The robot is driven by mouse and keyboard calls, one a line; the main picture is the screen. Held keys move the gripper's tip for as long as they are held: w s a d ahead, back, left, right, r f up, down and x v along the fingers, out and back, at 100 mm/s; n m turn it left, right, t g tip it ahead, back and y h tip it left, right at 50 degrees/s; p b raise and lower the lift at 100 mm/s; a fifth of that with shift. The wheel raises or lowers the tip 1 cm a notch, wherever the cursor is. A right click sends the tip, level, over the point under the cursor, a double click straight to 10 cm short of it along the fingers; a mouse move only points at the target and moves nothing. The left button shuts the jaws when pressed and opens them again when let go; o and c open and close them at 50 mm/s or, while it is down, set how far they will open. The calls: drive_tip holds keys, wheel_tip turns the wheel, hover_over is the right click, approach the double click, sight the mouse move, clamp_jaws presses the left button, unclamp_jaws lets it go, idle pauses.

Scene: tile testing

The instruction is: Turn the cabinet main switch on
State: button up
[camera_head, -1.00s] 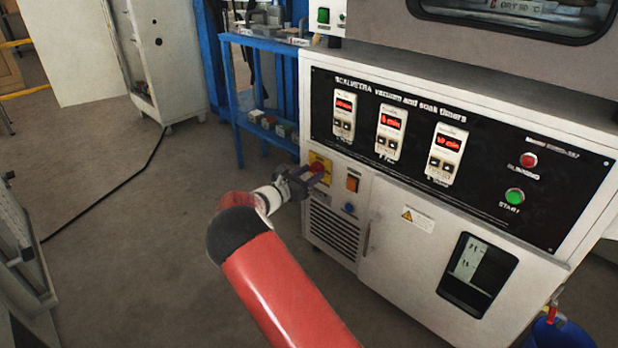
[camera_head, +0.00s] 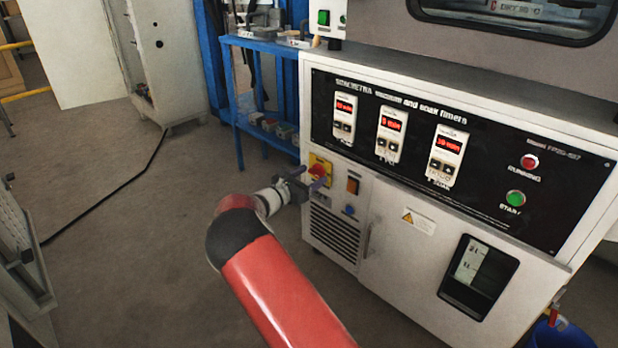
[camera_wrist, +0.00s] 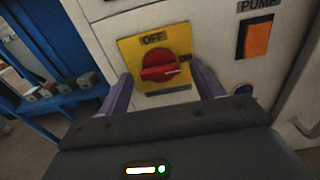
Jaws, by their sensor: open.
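The main switch is a red rotary knob (camera_wrist: 160,67) on a yellow plate (camera_wrist: 130,50) with an OFF label above it. Its raised handle lies roughly level across the plate in the wrist view, with a small dark label at its right end. In the head view the red knob (camera_head: 317,170) sits at the upper left of the lower cabinet front. My gripper (camera_wrist: 163,86) is open and empty in front of the plate. One purple finger is on each side of the knob, apart from it. In the head view my gripper (camera_head: 308,184) is just below the knob.
An orange PUMP switch (camera_wrist: 257,39) sits right of the plate. The cabinet's black timer panel (camera_head: 400,195) is above, with a green START button (camera_head: 515,198). A blue shelf (camera_head: 240,100) stands left of the cabinet. The floor in front is clear.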

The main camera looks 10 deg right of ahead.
drive_tip(key=v, duration=0.7)
drive_tip(key=shift+s+a+p, duration=0.25)
drive_tip(key=shift+a+p, duration=0.05)
drive_tip(key=shift+p, duration=0.15)
